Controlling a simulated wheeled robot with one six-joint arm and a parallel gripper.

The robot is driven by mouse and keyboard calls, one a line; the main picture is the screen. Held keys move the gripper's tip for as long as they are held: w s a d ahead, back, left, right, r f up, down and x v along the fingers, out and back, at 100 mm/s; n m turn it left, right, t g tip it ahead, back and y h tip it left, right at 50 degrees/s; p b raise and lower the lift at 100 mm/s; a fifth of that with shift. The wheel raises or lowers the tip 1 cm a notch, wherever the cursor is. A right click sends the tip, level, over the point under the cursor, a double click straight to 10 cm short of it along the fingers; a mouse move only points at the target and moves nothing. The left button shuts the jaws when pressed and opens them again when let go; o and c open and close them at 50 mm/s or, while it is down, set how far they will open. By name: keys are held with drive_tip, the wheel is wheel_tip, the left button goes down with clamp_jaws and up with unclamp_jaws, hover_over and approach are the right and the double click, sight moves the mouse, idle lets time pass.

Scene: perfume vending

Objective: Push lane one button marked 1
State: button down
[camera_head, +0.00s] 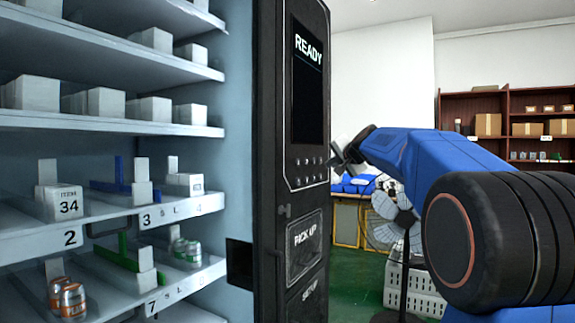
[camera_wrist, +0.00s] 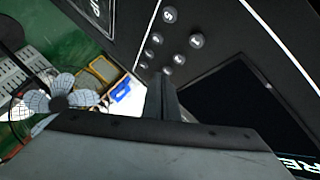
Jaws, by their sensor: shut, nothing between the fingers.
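The black control panel (camera_head: 309,166) of the vending machine carries two rows of small round buttons below its screen (camera_head: 309,88). In the wrist view the button nearest the screen's corner (camera_wrist: 196,40) has a faint mark that fits a 1; the digit is hard to read. A button that looks like 5 (camera_wrist: 170,15) is beside it. My gripper (camera_head: 342,162) is shut and empty, just right of the panel in the head view. In the wrist view its narrow fingers (camera_wrist: 162,84) point toward the far end of the button rows, partly covering it. Contact is not visible.
The open machine shelves (camera_head: 110,125) hold white boxes and cans at left. A black pick-up hatch (camera_head: 304,247) is below the buttons. Behind my arm are a fan (camera_head: 394,205), white crates (camera_head: 414,290) and a brown shelf unit (camera_head: 507,130).

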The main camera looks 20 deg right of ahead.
drive_tip(key=shift+w+a, duration=0.1)
idle(0.3)
drive_tip(key=w+a, duration=0.5)
drive_tip(key=w, duration=0.1)
drive_tip(key=shift+w, duration=0.4)
drive_tip(key=shift+w+a, duration=0.1)
drive_tip(key=shift+a, duration=0.1)
idle(1.9)
drive_tip(key=shift+w+a, duration=0.2)
drive_tip(key=shift+w, duration=0.05)
drive_tip(key=shift+w+a, duration=0.25)
drive_tip(key=shift+w, duration=0.05)
idle(1.0)
drive_tip(key=shift+s+d, duration=0.5)
drive_tip(key=shift+s, duration=0.15)
idle(0.4)
drive_tip(key=shift+s+d, duration=0.8)
drive_tip(key=shift+s, duration=0.2)
drive_tip(key=shift+s+d, duration=0.75)
drive_tip(key=shift+s, duration=0.2)
